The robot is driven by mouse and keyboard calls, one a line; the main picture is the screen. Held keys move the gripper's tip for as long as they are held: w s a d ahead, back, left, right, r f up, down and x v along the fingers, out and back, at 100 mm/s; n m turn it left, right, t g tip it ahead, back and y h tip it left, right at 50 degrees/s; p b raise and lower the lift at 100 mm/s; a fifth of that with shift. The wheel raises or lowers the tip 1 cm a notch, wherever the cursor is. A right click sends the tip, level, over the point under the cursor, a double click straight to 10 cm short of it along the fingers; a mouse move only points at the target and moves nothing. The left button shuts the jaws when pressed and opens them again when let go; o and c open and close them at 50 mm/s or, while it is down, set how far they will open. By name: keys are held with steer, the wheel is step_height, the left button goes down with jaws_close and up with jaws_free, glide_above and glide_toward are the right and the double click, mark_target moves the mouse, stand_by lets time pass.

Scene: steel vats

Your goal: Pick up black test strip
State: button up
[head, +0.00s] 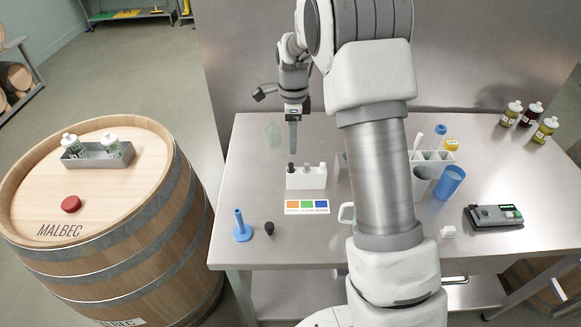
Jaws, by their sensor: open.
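A white holder (306,182) stands on the steel table, left of my arm. A small black upright piece (291,167) shows at its left end, with paler pieces beside it. This may be the black test strip, but it is too small to be sure. My gripper (293,151) points down above and slightly behind the black piece, apart from it. It is open and looks empty; its fingers overlap edge-on in this view. A card with orange, green and blue squares (307,207) lies in front of the holder.
My arm hides the table's middle. A blue stand (242,230) and black bulb (269,228) are front left. Right of my arm are a blue cup (450,183), a rack (433,156), a meter (494,217) and several bottles (530,113). A barrel (110,220) stands left.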

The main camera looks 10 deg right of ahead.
mark_target(291, 164)
steer(key=f, duration=0.3)
steer(key=f+p, duration=0.1)
steer(key=f, duration=0.4)
steer(key=shift+w+a+f+p, duration=0.1)
steer(key=shift+a+f+p, duration=0.2)
steer(key=shift+f, duration=0.1)
steer(key=shift+c, duration=0.2)
jaws_close()
